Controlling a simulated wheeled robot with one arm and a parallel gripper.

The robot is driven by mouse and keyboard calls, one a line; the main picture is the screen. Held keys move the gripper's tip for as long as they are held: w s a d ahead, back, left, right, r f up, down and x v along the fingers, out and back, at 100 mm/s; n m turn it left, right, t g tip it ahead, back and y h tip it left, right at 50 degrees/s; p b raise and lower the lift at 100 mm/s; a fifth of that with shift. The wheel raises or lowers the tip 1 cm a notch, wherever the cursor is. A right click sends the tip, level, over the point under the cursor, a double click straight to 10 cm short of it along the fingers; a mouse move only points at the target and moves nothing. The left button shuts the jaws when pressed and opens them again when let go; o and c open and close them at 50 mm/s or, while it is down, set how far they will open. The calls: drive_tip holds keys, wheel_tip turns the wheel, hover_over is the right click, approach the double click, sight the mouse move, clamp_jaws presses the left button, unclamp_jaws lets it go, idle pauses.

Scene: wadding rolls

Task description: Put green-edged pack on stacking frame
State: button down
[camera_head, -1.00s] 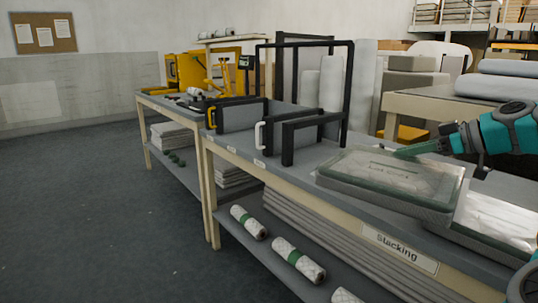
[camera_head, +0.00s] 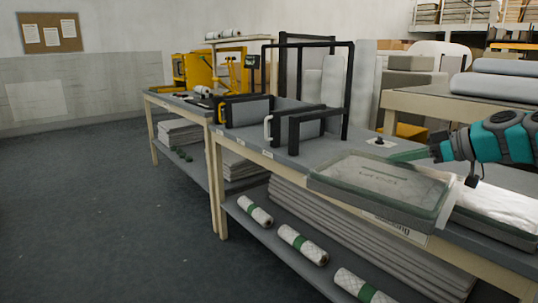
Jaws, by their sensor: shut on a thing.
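The green-edged pack (camera_head: 375,185) is a flat, clear-topped slab with lettering on it, at the front edge of the stacking table. My gripper (camera_head: 410,156) reaches in from the right and is shut on the pack at its far edge; the exact grip is hard to see. The pack overhangs the table's front edge and covers part of the "Stacking" label. The black stacking frame (camera_head: 349,92) stands upright on the table to the left of the pack, with lower black rails (camera_head: 300,128) in front. The pack is apart from it.
Another pack with a white top (camera_head: 500,207) lies to the right on the table (camera_head: 262,158). A small dark knob on a white plate (camera_head: 380,142) stands behind the held pack. Wrapped rolls with green bands (camera_head: 303,244) and stacked grey sheets fill the lower shelf. Floor at left is clear.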

drive_tip(key=w+a+f+m+t+h, duration=0.2)
drive_tip(key=w+a+f+m+h, duration=0.1)
drive_tip(key=a+f, duration=0.65)
drive_tip(key=w+a+f+m+t+h, duration=0.1)
drive_tip(key=w+a+f+m+h, duration=0.15)
drive_tip(key=a+f, duration=0.7)
wheel_tip(320, 180, down, 16)
drive_tip(key=w+d+m+t+h, duration=0.1)
drive_tip(key=w+d+m+h, duration=0.1)
drive_tip(key=d+m+h, duration=0.1)
drive_tip(key=shift+w+m+h, duration=0.3)
drive_tip(key=shift+m+h, duration=0.05)
drive_tip(key=shift+h, duration=0.1)
